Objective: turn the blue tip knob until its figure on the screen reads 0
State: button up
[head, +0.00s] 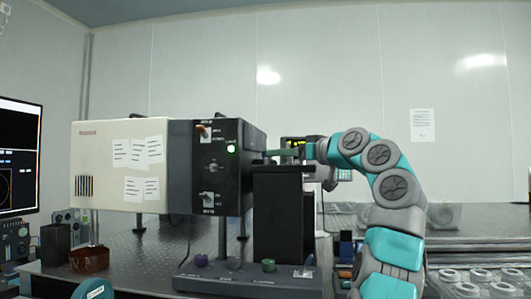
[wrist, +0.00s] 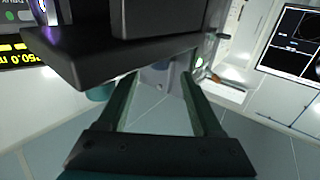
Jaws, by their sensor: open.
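My gripper (head: 283,153) is level beside the upper right of the black-fronted instrument (head: 217,165), above a black block. In the wrist view my gripper (wrist: 161,80) is open, two dark green fingers apart with no object clearly held between them. A black overhanging part crosses above them. A teal rounded part (wrist: 98,93) shows partly behind the left finger; I cannot tell whether it is a knob. I cannot pick out the blue tip knob with certainty. The screen (head: 20,155) is at the far left, cut off; it also shows in the wrist view (wrist: 292,40). Its figures are unreadable.
The black block (head: 278,215) stands close below my gripper. A brown cup (head: 89,259) is on the left. Lens trays (head: 480,281) lie at the right.

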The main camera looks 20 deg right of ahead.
jog(key=p+x, duration=0.1)
jog(key=x, duration=0.5)
jog(key=shift+w+a, duration=0.1)
jog(key=shift+w, duration=0.3)
jog(key=shift+c, duration=0.4)
grip_shut()
